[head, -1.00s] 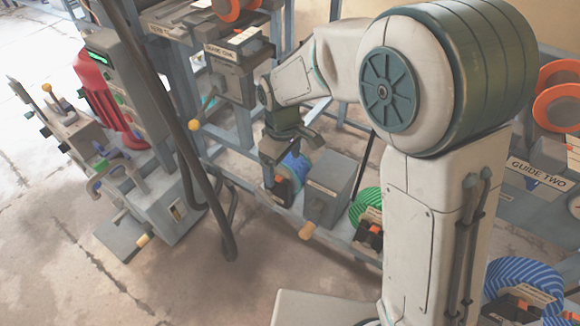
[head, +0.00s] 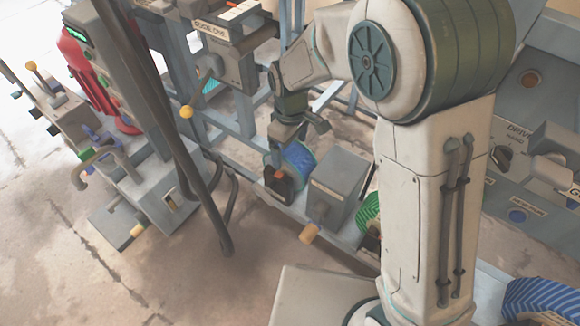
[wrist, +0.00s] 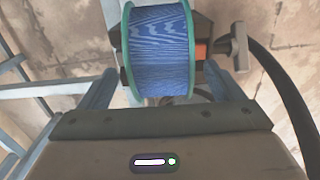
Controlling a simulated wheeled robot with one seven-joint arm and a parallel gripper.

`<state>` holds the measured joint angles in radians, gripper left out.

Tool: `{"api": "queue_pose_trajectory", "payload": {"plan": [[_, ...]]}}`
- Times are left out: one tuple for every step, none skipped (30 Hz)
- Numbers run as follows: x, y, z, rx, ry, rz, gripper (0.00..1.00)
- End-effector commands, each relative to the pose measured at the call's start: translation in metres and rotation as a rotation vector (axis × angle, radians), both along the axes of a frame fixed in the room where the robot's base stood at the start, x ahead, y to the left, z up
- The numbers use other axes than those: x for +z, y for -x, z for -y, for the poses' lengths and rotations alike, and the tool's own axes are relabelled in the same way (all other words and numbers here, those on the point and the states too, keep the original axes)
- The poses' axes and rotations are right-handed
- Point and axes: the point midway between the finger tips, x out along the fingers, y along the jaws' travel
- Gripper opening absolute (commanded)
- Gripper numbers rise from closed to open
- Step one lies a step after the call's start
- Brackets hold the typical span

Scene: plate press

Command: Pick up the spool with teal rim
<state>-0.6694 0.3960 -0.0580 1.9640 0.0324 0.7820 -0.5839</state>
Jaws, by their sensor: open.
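The spool with teal rim (wrist: 160,52) is wound with blue line and has a teal flange at each side in the wrist view. It also shows in the head view (head: 299,158), resting on the low rail in a dark holder with an orange part (head: 279,178). My gripper (wrist: 157,92) is open, with one blue-grey finger on each side of the spool's near part. I cannot tell whether the fingers touch the rims. In the head view my gripper (head: 278,150) hangs just left of the spool and covers part of it.
A grey box (head: 338,184) with an orange-tipped handle stands right of the spool. A green spool (head: 369,212) is partly hidden behind my arm, and a blue striped one (head: 540,298) is at lower right. A dark post (head: 165,110) stands to the left.

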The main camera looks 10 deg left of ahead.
Motion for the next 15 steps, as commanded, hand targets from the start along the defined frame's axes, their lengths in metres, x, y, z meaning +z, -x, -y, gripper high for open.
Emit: {"api": "queue_pose_trajectory", "payload": {"plan": [[-0.0130, 0.0011, -0.0002, 0.001, 0.002, -0.003, 0.87], [-0.0160, 0.0013, -0.0003, 0.001, 0.002, -0.003, 0.87], [-0.0183, 0.0014, -0.0007, 0.002, 0.001, -0.003, 0.87], [-0.0189, 0.0014, -0.0008, 0.002, 0.001, -0.003, 0.87], [-0.0189, 0.0013, -0.0009, 0.002, 0.000, -0.002, 0.87], [-0.0183, 0.0012, -0.0008, 0.001, 0.001, -0.001, 0.87], [-0.0178, 0.0012, -0.0008, 0.001, 0.000, -0.001, 0.87], [-0.0175, 0.0011, -0.0008, 0.001, 0.001, -0.001, 0.87], [-0.0174, 0.0011, -0.0008, 0.001, 0.001, -0.001, 0.87], [-0.0174, 0.0011, -0.0007, 0.001, 0.001, -0.001, 0.87], [-0.0174, 0.0011, -0.0007, 0.001, 0.001, -0.001, 0.79], [-0.0173, 0.0011, -0.0007, 0.001, 0.001, -0.001, 0.68], [-0.0173, 0.0011, -0.0007, 0.001, 0.001, -0.001, 0.59], [-0.0173, 0.0011, -0.0007, 0.002, 0.001, -0.001, 0.51], [-0.0173, 0.0011, -0.0007, 0.002, 0.001, -0.001, 0.40]]}}
